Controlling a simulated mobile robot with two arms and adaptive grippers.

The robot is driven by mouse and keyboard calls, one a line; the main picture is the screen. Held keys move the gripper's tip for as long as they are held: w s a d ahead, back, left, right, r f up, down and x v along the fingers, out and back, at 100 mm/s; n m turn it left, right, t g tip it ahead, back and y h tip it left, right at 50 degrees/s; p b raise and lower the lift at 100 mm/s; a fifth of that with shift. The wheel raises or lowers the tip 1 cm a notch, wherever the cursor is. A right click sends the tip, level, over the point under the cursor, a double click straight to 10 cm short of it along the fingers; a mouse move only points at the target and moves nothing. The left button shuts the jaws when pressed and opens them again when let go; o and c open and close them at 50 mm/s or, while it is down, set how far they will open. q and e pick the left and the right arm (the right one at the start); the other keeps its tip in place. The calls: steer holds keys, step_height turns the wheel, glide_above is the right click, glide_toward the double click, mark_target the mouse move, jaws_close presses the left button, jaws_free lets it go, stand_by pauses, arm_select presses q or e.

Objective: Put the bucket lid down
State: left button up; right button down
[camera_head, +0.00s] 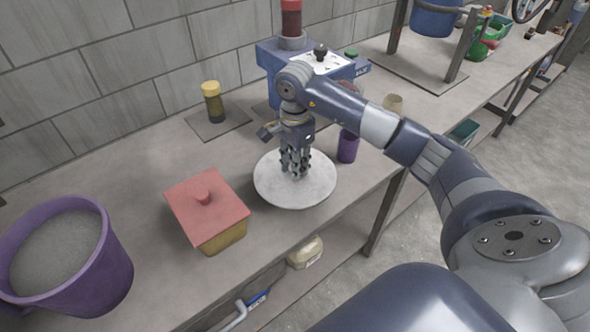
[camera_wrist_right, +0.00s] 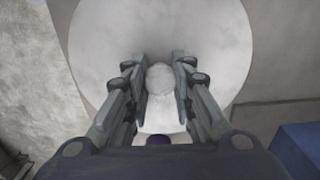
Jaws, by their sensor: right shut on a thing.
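The bucket lid (camera_head: 315,188) is a round, pale grey-white disc at the front edge of the bench in the head view. My right gripper (camera_head: 295,172) points down over its middle. In the right wrist view the lid (camera_wrist_right: 215,45) fills the upper middle, and the fingers of my right gripper (camera_wrist_right: 160,82) are closed around its round knob (camera_wrist_right: 160,77). I cannot tell whether the lid touches the bench. A purple bucket (camera_head: 105,270) with grey contents stands open at the lower left. My left gripper is in neither view.
A yellow box with a red lid (camera_head: 190,200) sits left of the bucket lid. A purple cup (camera_head: 347,147) stands close behind it on the right. A yellow-capped jar (camera_head: 213,103) and a blue machine (camera_head: 270,60) are at the back. Bare bench (camera_head: 140,165) lies left of the box.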

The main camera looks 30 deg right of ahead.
step_height(320, 180, down, 2)
steer(key=shift+f, duration=0.5)
steer(key=c, duration=1.4)
jaws_free()
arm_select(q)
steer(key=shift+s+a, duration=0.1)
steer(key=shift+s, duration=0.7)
arm_select(e)
steer(key=shift+o, duration=0.2)
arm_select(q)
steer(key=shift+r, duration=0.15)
arm_select(e)
steer(key=shift+r, duration=0.35)
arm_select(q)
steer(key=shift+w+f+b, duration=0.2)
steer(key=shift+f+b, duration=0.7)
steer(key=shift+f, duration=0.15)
arm_select(e)
step_height(320, 180, up, 12)
steer(key=shift+f, duration=0.15)
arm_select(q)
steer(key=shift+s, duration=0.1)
arm_select(e)
steer(key=shift+s, duration=0.1)
